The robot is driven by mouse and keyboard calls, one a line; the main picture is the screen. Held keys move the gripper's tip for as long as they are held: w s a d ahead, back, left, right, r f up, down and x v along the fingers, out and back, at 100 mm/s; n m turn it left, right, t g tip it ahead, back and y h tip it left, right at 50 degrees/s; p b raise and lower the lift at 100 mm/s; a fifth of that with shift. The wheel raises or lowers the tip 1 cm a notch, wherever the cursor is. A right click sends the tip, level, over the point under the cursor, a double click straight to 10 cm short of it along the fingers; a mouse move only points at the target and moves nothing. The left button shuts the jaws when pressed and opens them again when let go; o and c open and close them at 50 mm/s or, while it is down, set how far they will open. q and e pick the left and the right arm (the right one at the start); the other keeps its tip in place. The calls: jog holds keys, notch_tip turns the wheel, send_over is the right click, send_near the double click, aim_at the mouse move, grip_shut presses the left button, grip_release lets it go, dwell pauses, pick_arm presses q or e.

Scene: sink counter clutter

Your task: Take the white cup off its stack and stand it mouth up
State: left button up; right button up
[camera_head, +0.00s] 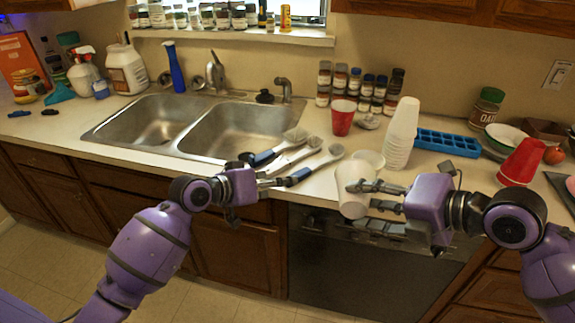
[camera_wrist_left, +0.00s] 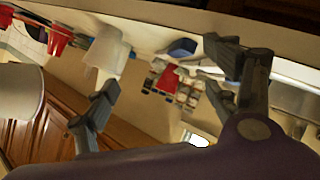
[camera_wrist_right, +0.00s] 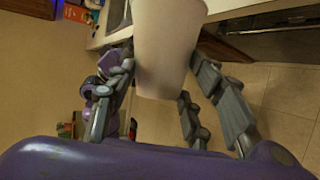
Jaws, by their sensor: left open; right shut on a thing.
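The white cup (camera_head: 352,194) is in my right gripper (camera_head: 378,197), in front of the counter edge. Its fingers are shut around the cup's side, and the cup fills the middle of the right wrist view (camera_wrist_right: 167,45). I cannot tell surely which way its mouth faces. A stack of white cups (camera_head: 402,130) stands on the counter behind, narrow end up. My left gripper (camera_head: 270,178) is open and empty by the counter's front edge, left of the held cup. The left wrist view shows the held cup (camera_wrist_left: 18,92) at its left edge.
Spoon-like utensils (camera_head: 313,144) lie behind my left gripper. A red cup (camera_head: 342,117) and a blue ice tray (camera_head: 448,142) flank the stack. A tilted red cup (camera_head: 520,162) is further right. The double sink (camera_head: 243,130) is at the left.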

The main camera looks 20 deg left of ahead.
pick_arm(q)
notch_tip(320, 180, up, 9)
jog(key=d+g+h, duration=0.2)
jog(key=d+h, duration=0.1)
jog(key=g+h, duration=0.4)
jog(key=g, duration=0.2)
send_near(340, 185)
jog(key=shift+n, duration=0.3)
jog(key=x, duration=1)
jog(key=shift+d, duration=0.25)
jog(key=shift+c, duration=0.3)
jog(key=shift+r, duration=0.1)
jog(key=c, duration=1.2)
jog(key=shift+c, duration=0.7)
pick_arm(e)
jog(key=o, duration=0.8)
